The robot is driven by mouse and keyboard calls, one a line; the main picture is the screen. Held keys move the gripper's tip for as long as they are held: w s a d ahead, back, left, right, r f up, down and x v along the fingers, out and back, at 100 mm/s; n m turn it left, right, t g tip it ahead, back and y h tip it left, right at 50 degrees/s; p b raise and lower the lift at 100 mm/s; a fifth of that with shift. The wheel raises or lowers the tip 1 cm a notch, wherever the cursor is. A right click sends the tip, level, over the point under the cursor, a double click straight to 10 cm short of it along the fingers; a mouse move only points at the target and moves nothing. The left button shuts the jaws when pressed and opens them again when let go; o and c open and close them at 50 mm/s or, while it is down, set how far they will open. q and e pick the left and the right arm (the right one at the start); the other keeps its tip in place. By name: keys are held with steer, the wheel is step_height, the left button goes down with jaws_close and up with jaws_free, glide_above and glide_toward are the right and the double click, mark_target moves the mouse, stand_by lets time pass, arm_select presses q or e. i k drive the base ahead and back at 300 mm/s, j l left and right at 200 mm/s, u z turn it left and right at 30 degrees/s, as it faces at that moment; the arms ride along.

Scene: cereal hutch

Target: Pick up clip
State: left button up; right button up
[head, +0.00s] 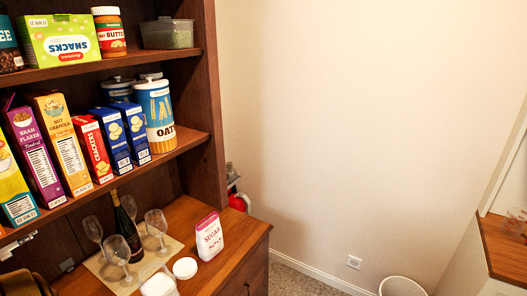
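I cannot make out a clip for certain in the head view. A small silvery metal piece (17,244) shows at the lower left under the cereal shelf, too small to identify. A small dark piece (67,265) sits near it at the back of the counter. Neither of my grippers is in view.
The wooden hutch (212,70) holds several cereal boxes, an oats canister (156,115) and a peanut butter jar (109,32). On its counter stand a tray (96,263) with glasses and a dark bottle (124,225), a sugar pack (209,237) and a white lid (185,268). A bin (402,286) stands right.

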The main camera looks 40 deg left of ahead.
mark_target(209, 239)
steer(key=k+j+u, duration=0.35)
steer(key=k+j, duration=0.25)
steer(key=j, duration=0.25)
steer(key=k+j+u, duration=0.2)
steer(key=j, duration=0.25)
steer(key=k+j, duration=0.1)
steer(key=j, duration=0.25)
steer(key=j+u, duration=0.1)
steer(key=j, duration=0.3)
steer(key=k, duration=0.1)
